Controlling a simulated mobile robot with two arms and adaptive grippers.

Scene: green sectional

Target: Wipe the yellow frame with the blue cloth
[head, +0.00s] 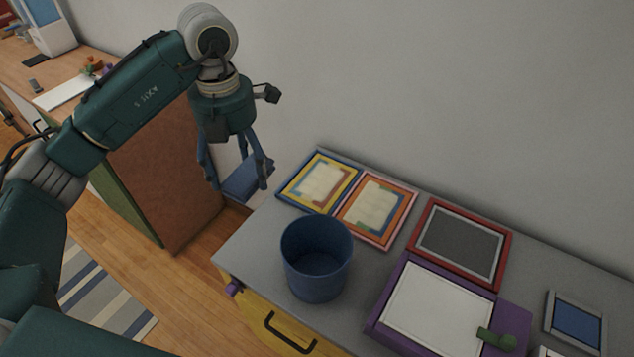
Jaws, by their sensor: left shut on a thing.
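My left gripper (239,180) hangs fingers-down in the air, just off the left end of the grey tabletop. It is shut on the blue cloth (243,183), which shows as a flat blue piece between the fingers. The yellow frame (347,173), with a blue outer edge and a pale picture inside, lies flat at the back left corner of the tabletop. The gripper and cloth are to the left of this frame and appear apart from it. My right gripper is out of view.
An orange frame (378,233) lies right beside the yellow one. A blue bin (317,270) stands in front of them. A red frame (420,241), a purple-edged board (402,265) and a small grey frame (577,296) lie farther right. A brown cabinet (165,175) stands left, across a gap.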

